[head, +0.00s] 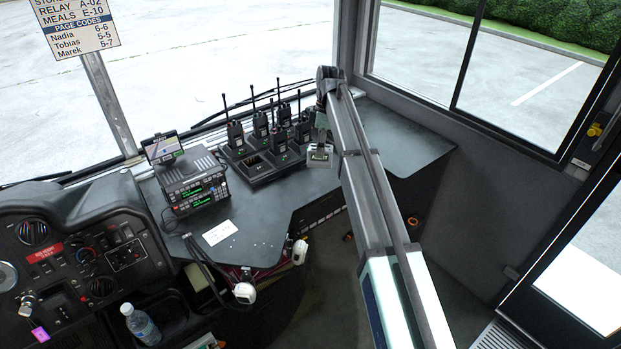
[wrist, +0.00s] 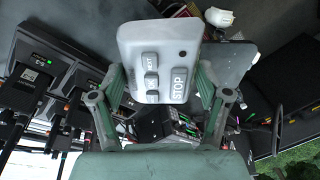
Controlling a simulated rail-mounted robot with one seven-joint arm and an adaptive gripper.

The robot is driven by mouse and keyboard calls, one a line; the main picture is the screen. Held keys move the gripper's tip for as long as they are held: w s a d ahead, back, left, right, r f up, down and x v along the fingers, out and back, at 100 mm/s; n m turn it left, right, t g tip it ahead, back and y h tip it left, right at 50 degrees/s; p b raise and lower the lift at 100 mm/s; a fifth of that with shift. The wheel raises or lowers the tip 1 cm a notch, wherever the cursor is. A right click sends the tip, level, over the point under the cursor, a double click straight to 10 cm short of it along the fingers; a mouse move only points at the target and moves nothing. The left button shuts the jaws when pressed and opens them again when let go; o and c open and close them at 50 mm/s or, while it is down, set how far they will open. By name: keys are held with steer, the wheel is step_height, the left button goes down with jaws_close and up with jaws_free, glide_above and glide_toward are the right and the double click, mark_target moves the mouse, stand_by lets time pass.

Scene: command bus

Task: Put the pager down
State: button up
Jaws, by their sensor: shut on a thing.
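The pager (wrist: 156,60) is a pale grey device with a large STOP button, a NEXT button and smaller keys. My gripper (wrist: 160,88) is shut on it, one finger on each side, in the wrist view. In the head view my gripper (head: 320,141) holds the pager (head: 319,155) at the right end of the radio charger, its small display facing the camera. It appears above the dash counter (head: 270,210). Whether it touches anything below cannot be told.
Several handheld radios stand in a black charger (head: 262,171) left of my gripper, antennas up. A two-way radio unit (head: 195,190) and a white card (head: 219,232) are further left. The counter to the right (head: 405,145) is bare. A sign (head: 77,22) hangs at upper left.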

steer(key=w+a+r+n+h+p, duration=0.1)
steer(key=w+a+r+n, duration=0.4)
steer(key=n, duration=0.3)
steer(key=shift+w+a+h, duration=0.25)
steer(key=shift+h, duration=0.05)
steer(key=shift+n, duration=0.3)
step_height(320, 180, down, 20)
steer(key=p, duration=0.5)
steer(key=shift+r+p, duration=0.1)
steer(key=shift+p, duration=0.25)
steer(key=o, duration=1.4)
